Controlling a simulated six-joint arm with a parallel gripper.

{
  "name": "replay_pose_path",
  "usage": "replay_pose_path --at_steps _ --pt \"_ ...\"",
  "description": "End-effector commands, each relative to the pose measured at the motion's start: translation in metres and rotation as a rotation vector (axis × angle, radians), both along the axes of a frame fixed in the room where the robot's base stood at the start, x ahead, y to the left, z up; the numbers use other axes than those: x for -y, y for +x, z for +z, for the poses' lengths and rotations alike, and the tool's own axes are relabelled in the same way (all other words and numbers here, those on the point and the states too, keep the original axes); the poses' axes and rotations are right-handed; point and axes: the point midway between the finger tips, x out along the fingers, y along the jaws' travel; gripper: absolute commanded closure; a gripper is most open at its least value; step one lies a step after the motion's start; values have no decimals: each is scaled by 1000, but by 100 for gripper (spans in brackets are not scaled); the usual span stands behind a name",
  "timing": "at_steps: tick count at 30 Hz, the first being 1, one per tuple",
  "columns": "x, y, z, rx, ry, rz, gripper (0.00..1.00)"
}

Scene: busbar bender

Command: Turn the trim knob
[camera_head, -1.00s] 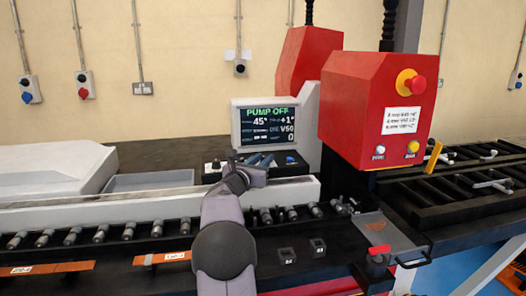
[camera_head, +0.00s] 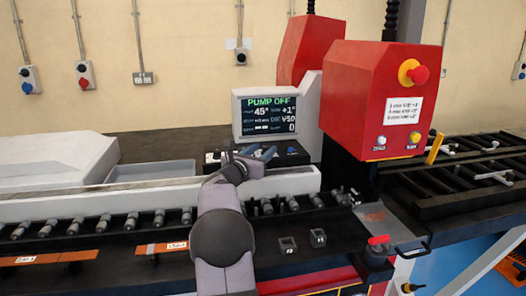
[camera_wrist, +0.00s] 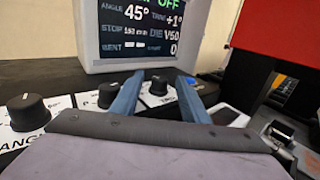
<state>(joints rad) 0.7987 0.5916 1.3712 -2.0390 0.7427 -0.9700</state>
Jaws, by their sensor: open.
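A second black knob (camera_wrist: 109,95) is just left of the left finger. A third, the angle knob (camera_wrist: 28,110), is at far left. My gripper (camera_wrist: 158,82) is open, one finger on each side of the middle knob; contact cannot be told. In the head view my gripper (camera_head: 257,153) is over the panel below the screen. The screen (camera_head: 265,113) reads PUMP OFF, angle 45°, trim +1°.
A red machine head (camera_head: 370,95) with a red emergency button (camera_head: 419,75) stands right of the screen. A roller row (camera_head: 130,220) and a white rail (camera_head: 60,205) lie in front of the panel. A grey tray (camera_head: 150,174) is left of it.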

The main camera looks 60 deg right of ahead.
Motion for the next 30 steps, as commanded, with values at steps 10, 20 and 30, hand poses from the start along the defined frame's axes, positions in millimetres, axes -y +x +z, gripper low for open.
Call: replay_pose_path --at_steps 10,20,30 --pt "-43 -5 -1 1 -2 2 59" --pt "-66 -8 1 1 -2 0 59" --pt "-66 -8 2 1 -2 0 59"
